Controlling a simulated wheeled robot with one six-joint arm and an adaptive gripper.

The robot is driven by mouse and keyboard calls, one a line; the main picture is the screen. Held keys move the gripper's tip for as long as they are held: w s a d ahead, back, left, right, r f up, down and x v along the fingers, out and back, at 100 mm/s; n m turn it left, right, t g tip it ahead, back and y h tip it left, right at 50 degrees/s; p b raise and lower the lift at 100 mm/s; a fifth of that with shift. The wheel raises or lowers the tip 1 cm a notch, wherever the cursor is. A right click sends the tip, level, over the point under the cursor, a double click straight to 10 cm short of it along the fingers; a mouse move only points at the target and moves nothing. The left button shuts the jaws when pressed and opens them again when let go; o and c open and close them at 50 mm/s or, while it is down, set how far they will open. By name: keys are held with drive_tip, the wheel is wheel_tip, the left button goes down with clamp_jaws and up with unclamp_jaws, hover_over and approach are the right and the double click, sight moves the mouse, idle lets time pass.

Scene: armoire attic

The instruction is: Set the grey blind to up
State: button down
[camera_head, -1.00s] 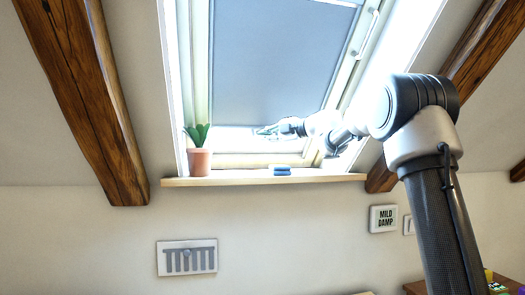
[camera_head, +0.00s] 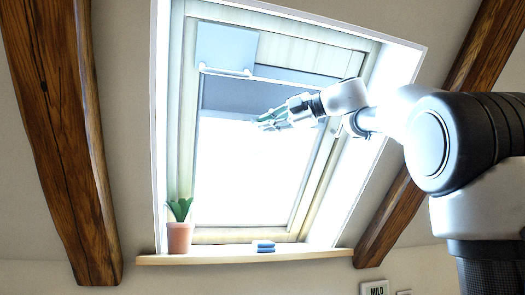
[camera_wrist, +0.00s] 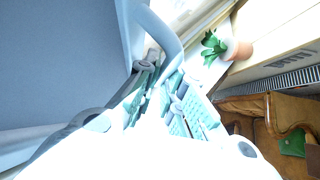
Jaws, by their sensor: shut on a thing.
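The grey blind (camera_head: 240,97) is a short band across the top of the skylight's glass. Its lower edge is well above the sill, and bright bare glass (camera_head: 250,165) shows below it. My gripper (camera_head: 266,122) is at the blind's lower edge, toward its right half, and is shut on it. In the wrist view the blue-grey surface of the blind (camera_wrist: 60,60) fills the left, with a curved grey bar beside my gripper (camera_wrist: 148,82). The exact contact is partly hidden by glare and the fingers.
A light grey panel with a white bar (camera_head: 227,48) is at the top of the window frame. A potted plant (camera_head: 180,232) and a folded blue cloth (camera_head: 263,246) are on the wooden sill (camera_head: 210,257). Wooden beams (camera_head: 60,130) flank the skylight.

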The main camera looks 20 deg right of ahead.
drive_tip(key=s+r, duration=0.4)
drive_tip(key=shift+s+r, duration=0.15)
drive_tip(key=c, duration=1.8)
unclamp_jaws()
drive_tip(key=w+f, duration=2.3)
drive_tip(key=shift+w+f, duration=0.3)
drive_tip(key=shift+s+d, duration=0.1)
drive_tip(key=shift+d, duration=0.05)
